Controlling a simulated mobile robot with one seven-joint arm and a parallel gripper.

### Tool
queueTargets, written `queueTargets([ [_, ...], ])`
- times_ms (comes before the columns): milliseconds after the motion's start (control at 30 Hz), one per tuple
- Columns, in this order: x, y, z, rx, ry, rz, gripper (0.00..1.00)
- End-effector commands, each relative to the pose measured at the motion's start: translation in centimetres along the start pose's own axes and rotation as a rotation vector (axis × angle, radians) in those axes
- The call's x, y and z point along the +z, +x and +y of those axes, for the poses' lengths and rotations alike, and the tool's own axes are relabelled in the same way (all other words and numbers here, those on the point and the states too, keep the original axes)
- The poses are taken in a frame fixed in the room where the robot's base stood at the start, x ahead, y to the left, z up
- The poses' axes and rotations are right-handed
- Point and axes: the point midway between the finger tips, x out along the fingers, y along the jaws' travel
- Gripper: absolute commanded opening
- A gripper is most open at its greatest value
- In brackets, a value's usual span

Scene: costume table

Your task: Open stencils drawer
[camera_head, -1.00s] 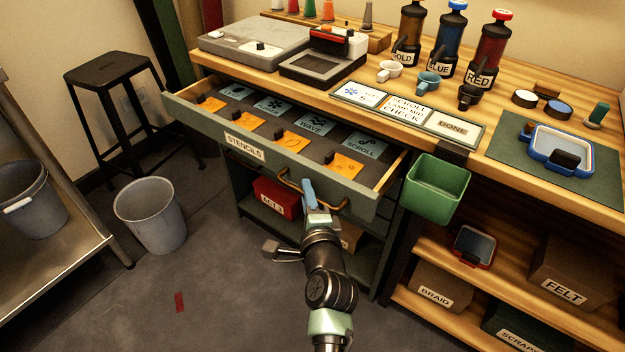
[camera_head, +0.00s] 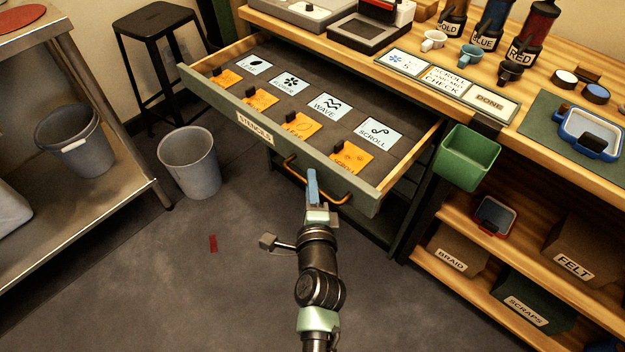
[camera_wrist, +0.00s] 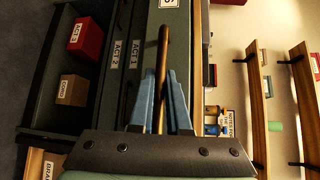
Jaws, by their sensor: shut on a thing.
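The stencils drawer (camera_head: 219,118) is pulled well out of the bench, with its "STENCILS" label on the front. Inside lie several orange stencils with black grips and several pale cards, among them wave and scroll. My gripper (camera_head: 312,185) is at the brass handle (camera_head: 338,199) on the drawer's front. In the wrist view, the blue fingers of my gripper (camera_wrist: 160,105) stand on either side of the handle bar (camera_wrist: 162,75) and are shut on it.
A green bin (camera_head: 466,158) hangs on the bench edge right of the drawer. A grey bucket (camera_head: 189,163) and a black stool (camera_head: 152,60) stand at the left, near a metal shelf (camera_head: 130,192). The floor in front is clear apart from a small red piece (camera_head: 213,243).

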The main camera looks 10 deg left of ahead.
Motion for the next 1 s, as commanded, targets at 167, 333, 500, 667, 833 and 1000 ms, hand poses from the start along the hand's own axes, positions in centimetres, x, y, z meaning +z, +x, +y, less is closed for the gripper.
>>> queueTargets([
  [167,-0.2,0.0,0.1,0.001,0.001,0.003,0.22],
  [333,-0.1,0.0,0.0,0.001,0.001,0.002,0.44],
  [500,-0.1,0.0,0.0,0.000,0.001,0.001,0.44],
  [667,-0.1,-0.4,0.0,0.001,0.001,0.001,0.44],
  [833,-0.1,-2.4,0.0,0.002,0.002,0.002,0.44],
  [1000,-0.1,-5.7,0.1,0.004,0.002,0.003,0.44],
])
